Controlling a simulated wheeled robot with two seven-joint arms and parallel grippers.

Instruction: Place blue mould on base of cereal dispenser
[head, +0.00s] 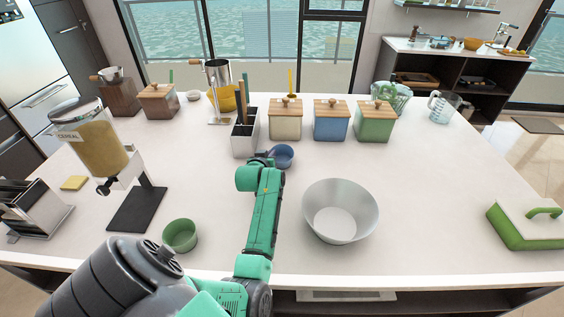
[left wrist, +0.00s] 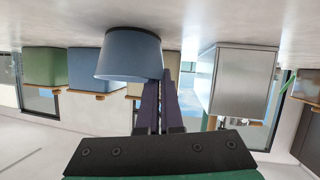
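The blue mould (head: 283,156) is a small round cup near the middle of the white counter. My left gripper (head: 265,161) is at its left side, and its fingers are mostly hidden by my arm in the head view. In the left wrist view, which is upside down, the blue mould (left wrist: 129,54) shows large, with my left gripper (left wrist: 162,82) closed across its wall, one finger on each side. The cereal dispenser (head: 103,150) stands at the left. Its dark flat base (head: 137,210) is empty. My right gripper is out of view.
A green mould (head: 180,235) sits near the front edge, right of the dispenser base. A large white bowl (head: 341,212) stands right of my arm. A utensil holder (head: 244,141) and several wood-lidded canisters (head: 331,124) stand behind the blue mould. The right counter is mostly clear.

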